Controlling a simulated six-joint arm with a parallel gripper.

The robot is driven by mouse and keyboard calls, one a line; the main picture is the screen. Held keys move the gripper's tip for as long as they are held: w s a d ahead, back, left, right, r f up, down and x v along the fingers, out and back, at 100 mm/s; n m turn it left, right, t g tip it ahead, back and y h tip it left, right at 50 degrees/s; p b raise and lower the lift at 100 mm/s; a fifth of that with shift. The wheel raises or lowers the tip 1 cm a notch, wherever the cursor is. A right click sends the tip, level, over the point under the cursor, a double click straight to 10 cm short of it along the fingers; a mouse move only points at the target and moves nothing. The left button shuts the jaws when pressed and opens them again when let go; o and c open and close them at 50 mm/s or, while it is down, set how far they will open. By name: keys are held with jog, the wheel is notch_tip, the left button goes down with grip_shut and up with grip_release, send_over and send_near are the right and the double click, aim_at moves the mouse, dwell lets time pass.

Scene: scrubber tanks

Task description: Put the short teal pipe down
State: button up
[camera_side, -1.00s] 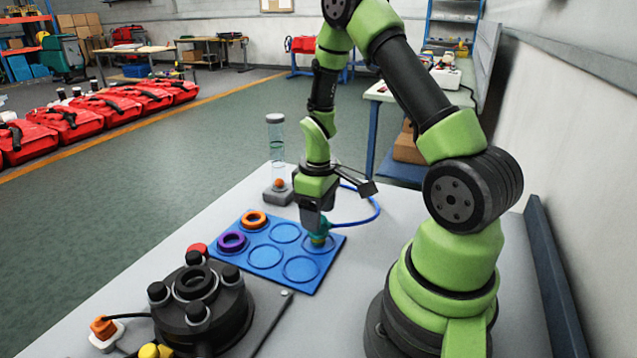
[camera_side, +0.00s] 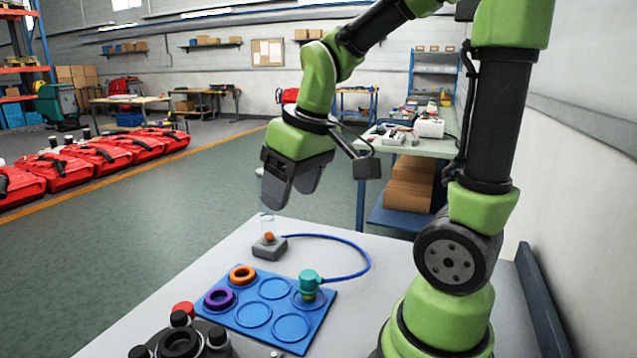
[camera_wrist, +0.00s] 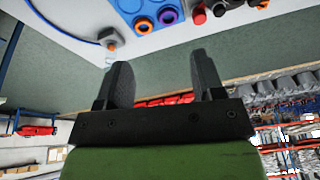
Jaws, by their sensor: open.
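The short teal pipe (camera_side: 308,282) stands upright on the blue mat (camera_side: 245,307), in the ring outline at its far right corner. The teal pipe is not seen in the wrist view.
An orange ring (camera_side: 243,275) and a purple ring (camera_side: 219,299) lie on the mat. The blue hose (camera_side: 350,248) loops to a grey base (camera_side: 269,246) with a clear tube. A black round fixture (camera_side: 180,343) is at the front. Other mat outlines are empty.

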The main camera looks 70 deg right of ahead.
jog(key=s+a+r+m+t+y, duration=0.1)
jog(key=s+a+r+t+y, duration=0.1)
jog(key=s+a, duration=0.5)
notch_tip(320, 180, up, 3)
jog(key=shift+s+a+f+m+t, duration=0.2)
jog(key=shift+a+m+t, duration=0.2)
jog(key=shift+t, duration=0.4)
